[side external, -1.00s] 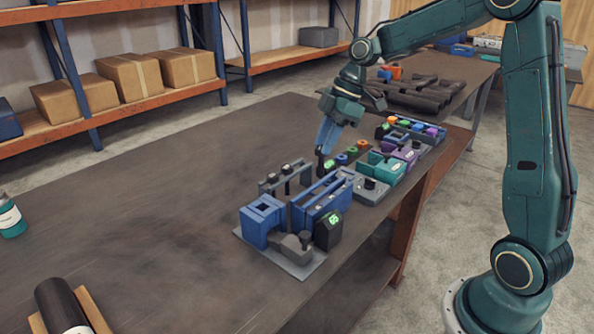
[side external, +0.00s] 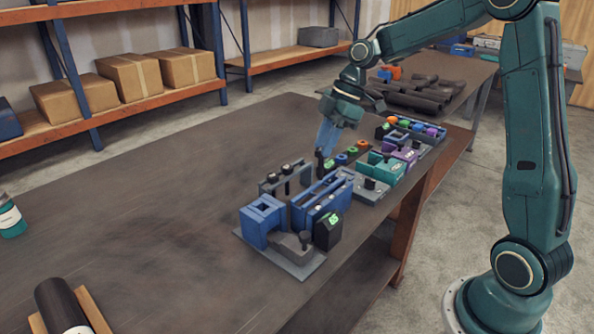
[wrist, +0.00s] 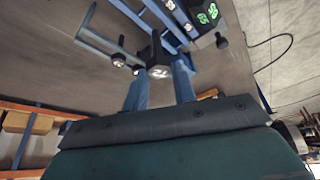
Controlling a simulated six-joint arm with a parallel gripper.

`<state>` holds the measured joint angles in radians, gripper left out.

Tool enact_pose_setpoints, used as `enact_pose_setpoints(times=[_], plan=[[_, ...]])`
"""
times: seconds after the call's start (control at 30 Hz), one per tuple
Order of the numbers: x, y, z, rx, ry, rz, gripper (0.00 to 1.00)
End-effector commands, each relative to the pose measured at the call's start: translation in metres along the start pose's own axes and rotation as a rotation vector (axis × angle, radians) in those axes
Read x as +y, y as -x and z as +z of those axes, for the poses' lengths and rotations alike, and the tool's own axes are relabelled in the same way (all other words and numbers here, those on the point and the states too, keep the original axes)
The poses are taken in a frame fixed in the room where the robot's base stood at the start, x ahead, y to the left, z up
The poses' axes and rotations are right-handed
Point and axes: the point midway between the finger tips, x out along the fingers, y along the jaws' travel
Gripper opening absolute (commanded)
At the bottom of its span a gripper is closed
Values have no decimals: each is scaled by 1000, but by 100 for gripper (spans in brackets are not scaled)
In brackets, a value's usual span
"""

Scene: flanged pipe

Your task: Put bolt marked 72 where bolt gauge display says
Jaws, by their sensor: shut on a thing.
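My gripper (side external: 325,149) is shut on a dark bolt (wrist: 155,52). In the wrist view the bolt head sits between the two blue fingers and carries a white mark that looks like 72. A grey rack (side external: 268,187) holds dark bolts, and in the wrist view two of these (wrist: 118,60) show white-marked heads. A black gauge display (side external: 328,231) with green digits stands at the front corner of the blue fixture; the digits are too small to read surely. The green digits also show in the wrist view (wrist: 207,14).
A blue slotted holder (side external: 322,200) and blue square block (side external: 262,222) stand on a grey plate (side external: 292,264). Teal (side external: 381,168) and purple (side external: 405,157) fixtures line the table's right edge. The table's left is mostly clear; a black cylinder (side external: 60,303) lies front left.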

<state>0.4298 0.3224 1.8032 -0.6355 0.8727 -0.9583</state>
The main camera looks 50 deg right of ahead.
Motion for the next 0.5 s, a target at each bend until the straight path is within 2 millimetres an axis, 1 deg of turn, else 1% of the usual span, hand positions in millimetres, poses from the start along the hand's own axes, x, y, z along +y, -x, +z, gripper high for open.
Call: enact_pose_setpoints(times=[0.5], plan=[[0, -16, 7, -1, 0, -1, 0]])
